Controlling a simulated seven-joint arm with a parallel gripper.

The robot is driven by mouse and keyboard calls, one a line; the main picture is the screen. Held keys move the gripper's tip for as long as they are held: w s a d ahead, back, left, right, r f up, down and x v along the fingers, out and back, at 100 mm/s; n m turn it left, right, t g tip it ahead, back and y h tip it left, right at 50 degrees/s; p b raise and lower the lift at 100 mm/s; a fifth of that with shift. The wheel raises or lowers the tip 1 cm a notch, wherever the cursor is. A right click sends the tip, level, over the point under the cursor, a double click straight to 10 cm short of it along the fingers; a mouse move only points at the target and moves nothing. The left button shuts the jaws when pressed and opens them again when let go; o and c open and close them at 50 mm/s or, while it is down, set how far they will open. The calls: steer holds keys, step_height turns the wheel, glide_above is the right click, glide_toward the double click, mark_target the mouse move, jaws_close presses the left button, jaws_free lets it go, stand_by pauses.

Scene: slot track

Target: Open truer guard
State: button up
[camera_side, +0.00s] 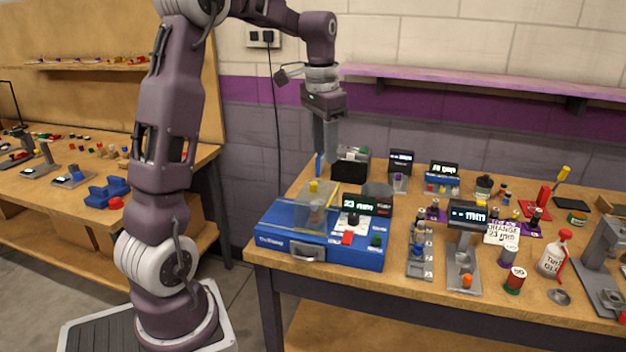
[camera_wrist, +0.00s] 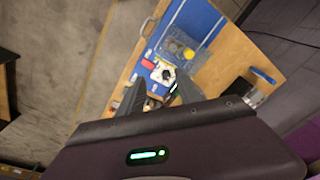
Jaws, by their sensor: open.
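The truer is a blue machine (camera_side: 280,240) at the front left of the bench, with a grey handle on its front drawer. A clear, yellowish guard (camera_side: 318,212) covers its left part, with a yellow knob (camera_side: 313,186) on top. The guard looks down over the machine, though its exact angle is hard to tell. In the wrist view the clear guard (camera_wrist: 200,22) and yellow knob (camera_wrist: 188,53) show beyond the fingers. My gripper (camera_side: 324,150) is open and empty, well above and behind the guard, fingers pointing down. Its fingers also show in the wrist view (camera_wrist: 160,92).
A display reading 23 mm (camera_side: 367,204) and a red button (camera_side: 348,238) are on the truer's right part. A black box (camera_side: 351,163) stands behind it. Several small stands and bottles fill the bench to the right. The air above the guard is clear.

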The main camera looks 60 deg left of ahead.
glide_above(313, 183)
steer(key=shift+g+h, duration=0.3)
steer(key=shift+g, duration=0.1)
step_height(313, 183, down, 6)
steer(key=shift+s+r, duration=0.1)
steer(key=shift+r, duration=0.1)
step_height(313, 183, down, 7)
steer(key=shift+r, duration=0.2)
jaws_close()
steer(key=shift+r, duration=0.1)
